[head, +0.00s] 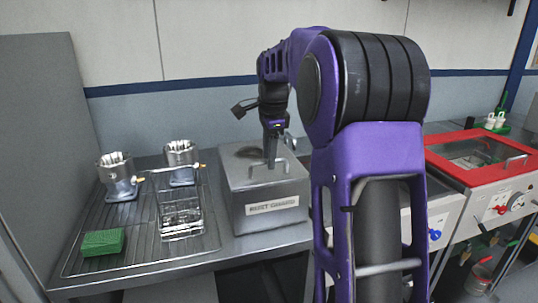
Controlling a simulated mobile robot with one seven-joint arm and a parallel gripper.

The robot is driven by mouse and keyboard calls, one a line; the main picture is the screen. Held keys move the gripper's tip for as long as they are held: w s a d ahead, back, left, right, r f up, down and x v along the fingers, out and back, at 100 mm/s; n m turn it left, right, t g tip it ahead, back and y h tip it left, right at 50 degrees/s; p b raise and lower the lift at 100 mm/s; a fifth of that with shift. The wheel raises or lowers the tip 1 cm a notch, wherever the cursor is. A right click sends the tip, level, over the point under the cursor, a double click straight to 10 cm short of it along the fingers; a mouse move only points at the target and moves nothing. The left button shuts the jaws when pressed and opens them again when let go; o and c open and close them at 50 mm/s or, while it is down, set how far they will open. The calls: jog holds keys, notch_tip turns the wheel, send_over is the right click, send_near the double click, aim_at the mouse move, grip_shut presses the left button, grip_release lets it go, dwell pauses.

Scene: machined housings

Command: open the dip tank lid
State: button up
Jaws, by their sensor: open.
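The dip tank, a grey metal box (245,215) with a white label on its front, stands on the steel bench left of my arm. Its lid (240,180) lies flat on top and looks shut. A small bar handle (286,170) is on the lid. My gripper (271,164) points down over the lid, with its fingertips at the handle. The fingers look narrow from here, and I cannot tell whether they touch the handle or straddle it. My arm hides the tank's right side.
A wire drain rack (140,250) left of the tank holds two machined housings (117,178) (181,162), a wire basket (181,215) and a green sponge (103,242). A red-topped machine (470,145) with a windowed lid stands at right. A wall rises behind the bench.

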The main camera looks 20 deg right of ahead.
grip_shut()
dwell(1.3)
